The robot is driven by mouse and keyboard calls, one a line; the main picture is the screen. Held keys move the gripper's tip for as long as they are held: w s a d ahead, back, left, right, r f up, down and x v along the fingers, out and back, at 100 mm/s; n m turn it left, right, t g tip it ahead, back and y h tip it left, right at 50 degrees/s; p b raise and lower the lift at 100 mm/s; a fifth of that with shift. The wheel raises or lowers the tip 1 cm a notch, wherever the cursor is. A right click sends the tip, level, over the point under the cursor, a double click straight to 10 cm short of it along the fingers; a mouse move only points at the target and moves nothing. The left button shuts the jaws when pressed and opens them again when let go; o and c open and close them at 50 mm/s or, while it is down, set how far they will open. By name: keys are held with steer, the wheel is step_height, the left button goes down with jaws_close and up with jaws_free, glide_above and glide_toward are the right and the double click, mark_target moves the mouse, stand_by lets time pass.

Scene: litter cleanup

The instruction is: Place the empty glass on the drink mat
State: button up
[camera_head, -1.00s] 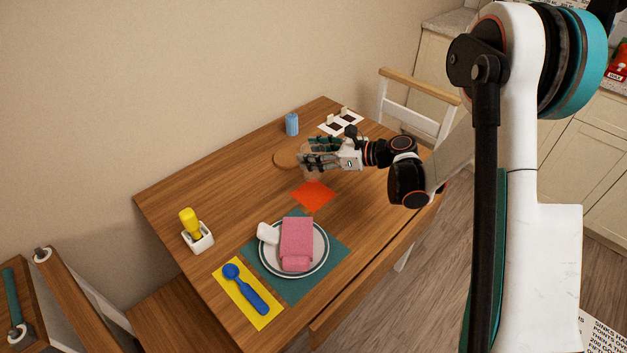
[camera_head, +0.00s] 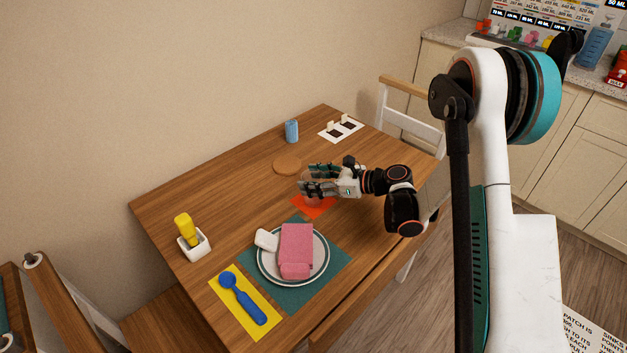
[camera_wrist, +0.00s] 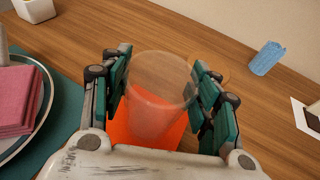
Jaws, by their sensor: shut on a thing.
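A clear, see-through glass (camera_wrist: 158,92) stands between the fingers of my gripper (camera_wrist: 161,65) in the wrist view, and the gripper is shut on it. An orange-red square mat (camera_wrist: 118,138) shows below and through the glass. In the head view my gripper (camera_head: 307,179) is above the far part of this orange mat (camera_head: 318,212) and hides some of it. The glass is faint there. I cannot tell whether its base touches the mat. A round brown coaster (camera_head: 287,166) lies bare behind the gripper, toward the wall.
A plate (camera_head: 265,264) with a pink cloth (camera_head: 296,248) sits on a teal placemat (camera_head: 335,262) in front of the orange mat. A blue cup (camera_head: 291,131) stands at the back. A yellow mat (camera_head: 228,305) bears a blue spoon (camera_head: 245,300). The table's left middle is clear.

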steer(key=o, duration=1.2)
